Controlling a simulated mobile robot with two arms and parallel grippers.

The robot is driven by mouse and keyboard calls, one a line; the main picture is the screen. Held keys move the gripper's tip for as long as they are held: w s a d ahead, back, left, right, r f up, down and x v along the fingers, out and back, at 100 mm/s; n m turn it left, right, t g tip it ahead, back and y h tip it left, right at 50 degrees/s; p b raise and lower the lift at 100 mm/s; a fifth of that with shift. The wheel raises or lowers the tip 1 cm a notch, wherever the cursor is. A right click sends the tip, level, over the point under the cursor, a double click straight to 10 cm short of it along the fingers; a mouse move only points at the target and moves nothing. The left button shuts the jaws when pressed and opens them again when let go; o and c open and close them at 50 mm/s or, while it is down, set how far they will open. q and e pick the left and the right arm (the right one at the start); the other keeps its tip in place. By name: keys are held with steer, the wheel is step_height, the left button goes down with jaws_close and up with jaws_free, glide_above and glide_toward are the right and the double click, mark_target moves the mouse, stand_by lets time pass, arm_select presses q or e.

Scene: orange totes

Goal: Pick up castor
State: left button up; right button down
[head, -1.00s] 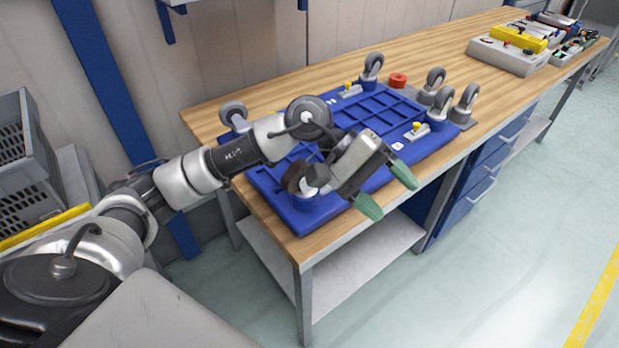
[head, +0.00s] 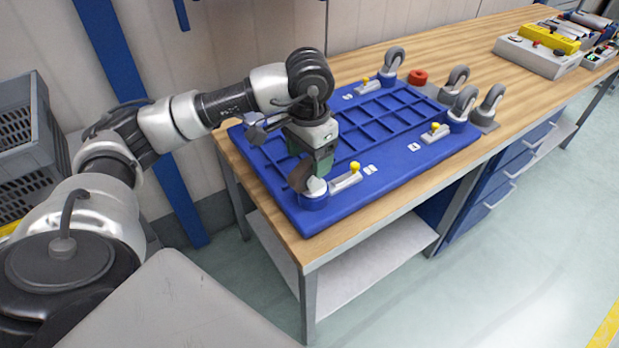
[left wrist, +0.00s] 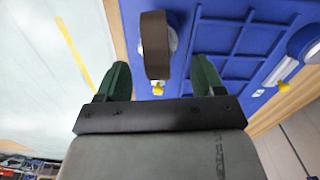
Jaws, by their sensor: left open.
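A castor with a dark brown wheel (head: 303,178) stands at the near corner of the blue fixture board (head: 420,158). My left gripper (head: 320,166), with green fingertips, points down right at this castor. In the left wrist view the castor's wheel (left wrist: 154,45) shows upright between the two spread fingers (left wrist: 163,78), nearer the left one. The jaws are open, and I cannot tell whether they touch it. Other grey-wheeled castors stand at the far end of the board, one at the back corner (head: 394,60) and one at the right (head: 464,103). My right gripper is out of view.
The board lies on a wooden workbench (head: 360,232). Yellow-knobbed clamps (head: 435,132) sit along its edges. A red ring (head: 418,77) and more castors (head: 490,105) stand beyond it. A grey control box (head: 538,57) is farther back. Grey crates (head: 25,140) stand at the left.

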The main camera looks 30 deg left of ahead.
mark_target(309, 172)
arm_select(q)
step_height(309, 172, down, 4)
steer(key=shift+s+d+r+p, duration=0.1)
steer(key=shift+s+p, duration=0.05)
steer(key=shift+p, duration=0.5)
steer(key=shift+f, duration=0.45)
jaws_close()
steer(key=shift+r, duration=0.15)
step_height(309, 172, up, 4)
steer(key=shift+f+b, duration=0.1)
steer(key=shift+b, duration=0.65)
steer(key=w+d+r+b, duration=0.2)
steer(key=w+d+r, duration=0.4)
steer(key=w, duration=0.4)
steer(key=shift+r, duration=0.5)
